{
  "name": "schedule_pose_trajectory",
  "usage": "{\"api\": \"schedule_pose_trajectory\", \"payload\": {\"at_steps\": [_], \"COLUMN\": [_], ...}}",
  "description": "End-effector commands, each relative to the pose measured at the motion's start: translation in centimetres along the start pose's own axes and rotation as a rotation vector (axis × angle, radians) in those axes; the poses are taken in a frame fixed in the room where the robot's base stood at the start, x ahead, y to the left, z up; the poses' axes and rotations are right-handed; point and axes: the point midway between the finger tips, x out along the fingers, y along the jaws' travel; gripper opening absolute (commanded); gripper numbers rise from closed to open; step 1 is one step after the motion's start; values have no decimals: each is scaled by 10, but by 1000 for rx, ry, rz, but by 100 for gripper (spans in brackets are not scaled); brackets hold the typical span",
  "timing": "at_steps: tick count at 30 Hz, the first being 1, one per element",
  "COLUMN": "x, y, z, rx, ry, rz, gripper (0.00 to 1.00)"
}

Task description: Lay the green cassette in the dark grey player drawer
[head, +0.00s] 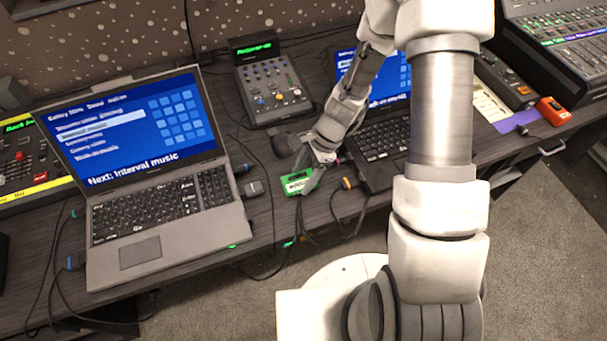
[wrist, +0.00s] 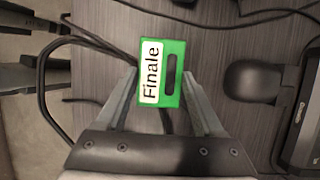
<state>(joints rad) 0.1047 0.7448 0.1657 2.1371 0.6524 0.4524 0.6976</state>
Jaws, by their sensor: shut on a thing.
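The green cassette (head: 296,183) has a white label. In the wrist view the label of the cassette (wrist: 160,72) reads "Finale" and a dark slot lies beside it. My gripper (head: 305,178) is shut on the cassette near the front of the desk, between the two laptops. In the wrist view a finger of my gripper (wrist: 162,92) lies on each side of it. I cannot tell whether it touches the desk or is slightly above it. I cannot pick out the dark grey player drawer in either view.
An open laptop (head: 155,221) stands left and another (head: 386,137) right, partly behind my arm. A dark mouse (head: 285,144) lies behind the cassette. A small mixer (head: 270,84) is at the back. Black cables (head: 308,237) cross the desk (head: 262,222) and hang over its front edge.

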Motion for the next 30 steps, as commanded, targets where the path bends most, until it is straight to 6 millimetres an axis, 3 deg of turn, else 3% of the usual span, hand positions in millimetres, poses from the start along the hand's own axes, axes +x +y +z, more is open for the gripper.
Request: {"api": "schedule_pose_trajectory", "payload": {"at_steps": [3, 4, 8, 20, 23, 30], "x": [4, 3, 3, -2, -16, -70], "y": [0, 0, 0, 0, -1, -1], "z": [-2, -1, -1, 1, 1, 1], "rx": [0, 0, 0, 0, -2, -2], "ry": [0, 0, 0, 0, 2, 3], "rz": [0, 0, 0, 0, -3, -4], "gripper": [4, 72, 96, 99, 99, 99]}}
